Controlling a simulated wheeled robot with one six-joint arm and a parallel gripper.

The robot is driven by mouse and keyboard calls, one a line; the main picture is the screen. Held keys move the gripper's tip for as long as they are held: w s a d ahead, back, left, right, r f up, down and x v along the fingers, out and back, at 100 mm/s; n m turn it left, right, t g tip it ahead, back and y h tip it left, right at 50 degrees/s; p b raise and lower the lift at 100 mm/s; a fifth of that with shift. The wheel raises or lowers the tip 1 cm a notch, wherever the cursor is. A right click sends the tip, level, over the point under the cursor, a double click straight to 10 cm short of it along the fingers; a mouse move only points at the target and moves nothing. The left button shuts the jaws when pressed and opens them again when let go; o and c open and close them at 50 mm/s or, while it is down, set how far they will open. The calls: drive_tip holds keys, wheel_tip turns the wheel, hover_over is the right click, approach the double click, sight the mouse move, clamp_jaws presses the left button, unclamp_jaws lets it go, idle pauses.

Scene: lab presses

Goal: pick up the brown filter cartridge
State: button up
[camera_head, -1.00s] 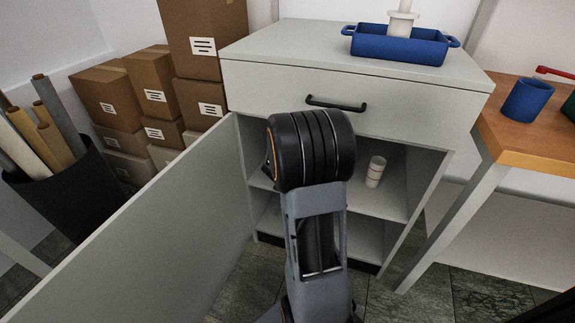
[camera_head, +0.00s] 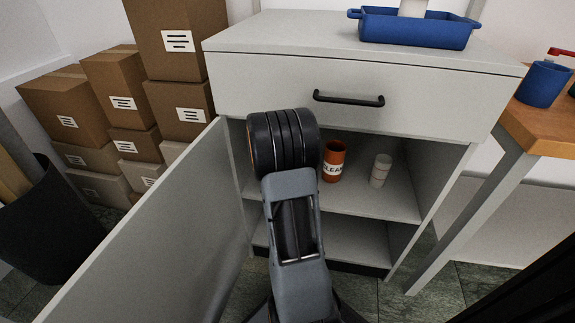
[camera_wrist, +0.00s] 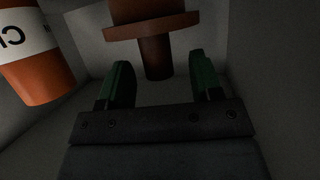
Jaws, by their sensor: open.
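The brown filter cartridge (camera_wrist: 155,58) shows in the wrist view at the top middle, with a wide flange and a narrower stem; its upper end is cut off by the frame. My gripper (camera_wrist: 159,80) is open, with its two green fingertips apart on either side of the stem's line. The cartridge appears just beyond the fingertips, and I see no contact. In the head view my arm hides both the cartridge and my gripper, which is inside the open cabinet (camera_head: 220,66).
An orange can with a white label (camera_head: 333,161) stands on the cabinet shelf, and also close on the left in the wrist view (camera_wrist: 40,80). A pale ribbed cylinder (camera_head: 380,171) stands right of it. The open door (camera_head: 160,230) is on the left; a drawer (camera_head: 350,97) is above.

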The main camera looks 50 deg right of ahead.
drive_tip(key=shift+x, duration=0.9)
clamp_jaws()
